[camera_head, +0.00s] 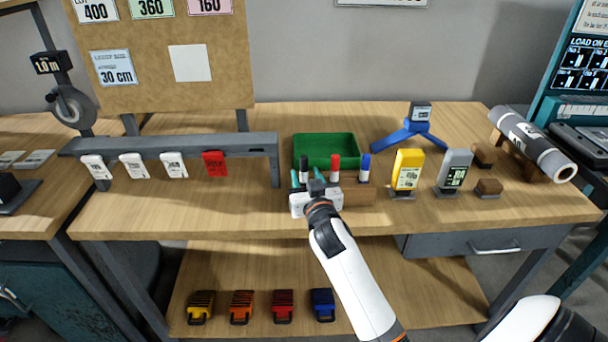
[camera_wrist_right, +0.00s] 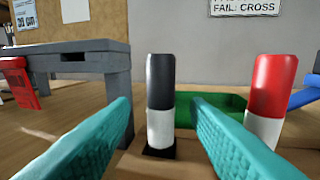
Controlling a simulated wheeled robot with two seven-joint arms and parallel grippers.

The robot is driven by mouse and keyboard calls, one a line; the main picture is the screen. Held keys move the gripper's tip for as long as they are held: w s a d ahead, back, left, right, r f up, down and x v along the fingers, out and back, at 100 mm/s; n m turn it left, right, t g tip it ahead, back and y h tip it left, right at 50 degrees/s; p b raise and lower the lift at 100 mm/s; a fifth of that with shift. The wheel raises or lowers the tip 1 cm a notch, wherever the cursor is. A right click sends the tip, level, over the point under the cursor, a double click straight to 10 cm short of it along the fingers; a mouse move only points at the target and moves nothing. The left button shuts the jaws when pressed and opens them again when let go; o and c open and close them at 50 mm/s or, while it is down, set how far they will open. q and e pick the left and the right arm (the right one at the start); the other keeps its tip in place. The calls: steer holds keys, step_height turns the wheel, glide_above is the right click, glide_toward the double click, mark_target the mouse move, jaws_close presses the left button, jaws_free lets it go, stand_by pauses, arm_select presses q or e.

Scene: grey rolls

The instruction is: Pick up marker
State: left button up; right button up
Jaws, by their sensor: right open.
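Three markers stand upright in a wooden block (camera_head: 357,194) near the table's front: a black-capped one (camera_head: 304,170), a red-capped one (camera_head: 335,165) and a blue-capped one (camera_head: 364,167). My right gripper (camera_head: 306,181) is at the left end of the block, with its fingers open on either side of the black marker. In the right wrist view the black marker (camera_wrist_right: 160,100) stands between the teal fingertips, with visible gaps on both sides. The red marker (camera_wrist_right: 270,97) stands just outside the right finger. The gripper body hides part of the block. My left gripper is out of view.
A green tray (camera_head: 326,137) lies behind the markers. A grey rail (camera_head: 170,146) with hanging tags is at left; its post (camera_wrist_right: 117,90) is close by. A yellow device (camera_head: 407,170), a grey device (camera_head: 454,169) and a blue stand (camera_head: 410,134) are at right.

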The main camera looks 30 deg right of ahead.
mark_target(305, 173)
steer(key=shift+x, duration=1.5)
jaws_close()
steer(key=shift+r, duration=0.15)
step_height(305, 173, up, 10)
steer(key=shift+f+p, duration=0.1)
steer(key=shift+p, duration=0.55)
